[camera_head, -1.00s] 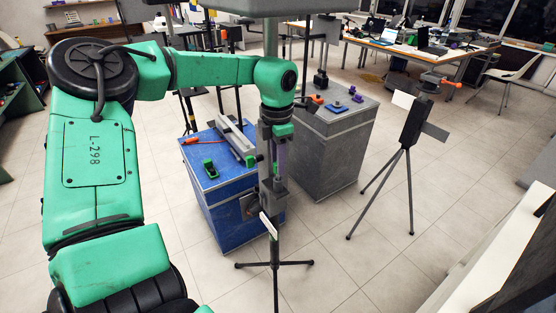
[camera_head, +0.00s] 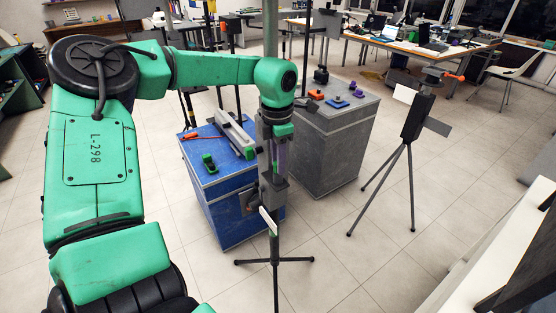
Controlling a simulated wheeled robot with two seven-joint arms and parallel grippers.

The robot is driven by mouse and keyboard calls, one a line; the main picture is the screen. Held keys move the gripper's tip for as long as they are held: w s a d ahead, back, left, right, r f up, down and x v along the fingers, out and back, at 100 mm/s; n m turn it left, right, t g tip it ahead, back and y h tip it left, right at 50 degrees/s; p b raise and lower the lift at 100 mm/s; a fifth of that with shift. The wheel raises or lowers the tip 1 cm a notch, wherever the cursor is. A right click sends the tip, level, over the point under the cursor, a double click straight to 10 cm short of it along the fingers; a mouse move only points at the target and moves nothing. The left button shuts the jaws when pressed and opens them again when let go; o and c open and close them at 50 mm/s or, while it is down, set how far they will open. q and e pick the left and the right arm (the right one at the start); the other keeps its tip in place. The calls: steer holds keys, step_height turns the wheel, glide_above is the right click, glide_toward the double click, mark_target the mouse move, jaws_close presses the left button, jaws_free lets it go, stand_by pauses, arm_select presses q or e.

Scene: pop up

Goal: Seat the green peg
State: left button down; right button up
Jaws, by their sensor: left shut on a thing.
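My left gripper (camera_head: 269,196) hangs at the end of the green arm, in front of the blue cabinet (camera_head: 229,206). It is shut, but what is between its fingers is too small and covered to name. A small green piece (camera_head: 208,161) with dark parts stands on the blue cabinet's top, left of and beyond the gripper. I cannot tell whether this is the peg or its seat. Another bit of green (camera_head: 250,153) shows at the near end of a grey rail (camera_head: 233,133) on that top. My right gripper is not in view.
A grey cabinet (camera_head: 325,155) stands behind to the right, with orange (camera_head: 316,94), blue (camera_head: 338,103) and purple (camera_head: 357,97) pieces on top. A tripod stand (camera_head: 410,125) is at the right. Tripod legs (camera_head: 275,262) show below my gripper. Open floor lies between.

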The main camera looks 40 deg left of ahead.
arm_select(q)
steer(key=c, duration=0.6)
jaws_free()
steer(key=shift+o, duration=0.2)
steer(key=shift+r, duration=0.1)
step_height(320, 180, up, 7)
steer(key=shift+r+b, duration=0.2)
steer(key=shift+b, duration=0.4)
steer(key=shift+f, duration=0.1)
